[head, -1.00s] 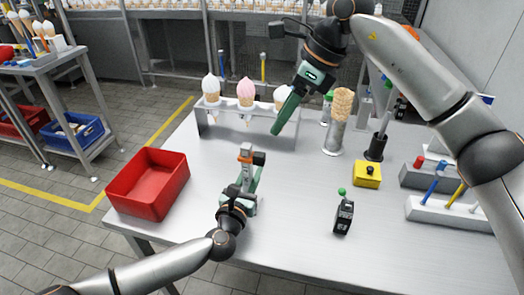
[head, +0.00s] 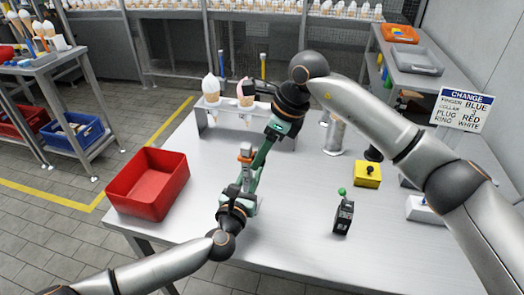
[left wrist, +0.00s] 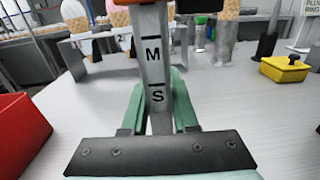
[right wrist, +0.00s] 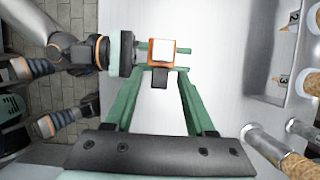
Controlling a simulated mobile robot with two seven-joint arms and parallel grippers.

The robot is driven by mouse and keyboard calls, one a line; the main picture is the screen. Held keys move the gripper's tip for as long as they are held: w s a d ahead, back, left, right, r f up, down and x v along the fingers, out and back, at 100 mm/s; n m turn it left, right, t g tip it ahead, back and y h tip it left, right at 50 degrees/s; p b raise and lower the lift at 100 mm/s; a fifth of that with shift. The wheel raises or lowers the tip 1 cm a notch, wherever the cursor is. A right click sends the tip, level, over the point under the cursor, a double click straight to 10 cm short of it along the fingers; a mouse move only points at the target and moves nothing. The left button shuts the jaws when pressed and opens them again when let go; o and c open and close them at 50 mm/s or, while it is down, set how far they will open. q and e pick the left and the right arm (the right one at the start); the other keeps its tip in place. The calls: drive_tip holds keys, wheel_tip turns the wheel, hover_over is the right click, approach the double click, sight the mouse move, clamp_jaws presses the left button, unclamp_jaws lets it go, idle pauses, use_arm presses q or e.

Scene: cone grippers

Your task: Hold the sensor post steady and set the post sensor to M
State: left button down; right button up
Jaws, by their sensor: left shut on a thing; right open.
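The grey sensor post (head: 246,172) stands upright on the table, with the orange post sensor (head: 245,157) near its top. My left gripper (head: 247,190) is shut on the post low down. In the left wrist view the post (left wrist: 153,70) carries the marks M and S; an orange edge of the sensor shows above M at the frame top. My right gripper (head: 258,165) is open at the sensor's side. In the right wrist view the sensor (right wrist: 183,59) is at the fingertips, its black part (right wrist: 160,80) between the open fingers. Contact cannot be told.
A red bin (head: 150,185) stands at left. The cone rack (head: 225,105) is behind the post. A yellow button box (head: 367,174) and a small black device (head: 343,215) stand at right. A metal holder (head: 335,135) is partly behind my right arm. The front table is clear.

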drive_tip(key=shift+c, duration=0.2)
clamp_jaws()
idle(0.3)
idle(0.9)
